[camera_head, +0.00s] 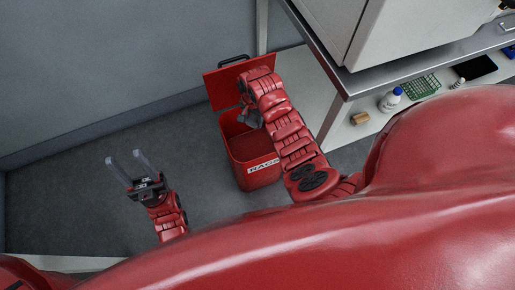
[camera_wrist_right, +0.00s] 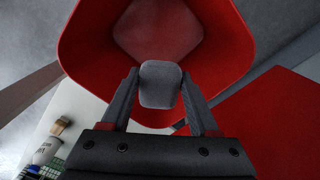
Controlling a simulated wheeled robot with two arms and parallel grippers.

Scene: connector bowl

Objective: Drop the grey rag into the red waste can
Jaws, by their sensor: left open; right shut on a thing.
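The red waste can (camera_head: 262,180) stands on the floor with a white label on its front and its lid (camera_head: 222,88) raised. My right gripper (camera_head: 249,112) is over the can's open mouth, shut on the grey rag (camera_head: 252,120). In the right wrist view the grey rag (camera_wrist_right: 160,84) is pinched between the two fingers, with the open red can (camera_wrist_right: 85,42) beyond it. The rag's lower end against the can's inside is hard to make out. My left gripper (camera_head: 124,158) is open and empty, to the left of the can.
A bench (camera_head: 420,62) with a white cabinet stands to the right. Its shelf holds a white bottle (camera_head: 390,100), a wooden-looking block (camera_head: 360,118) and a green rack (camera_head: 420,87). The grey wall is behind the can. The floor left of the can is clear.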

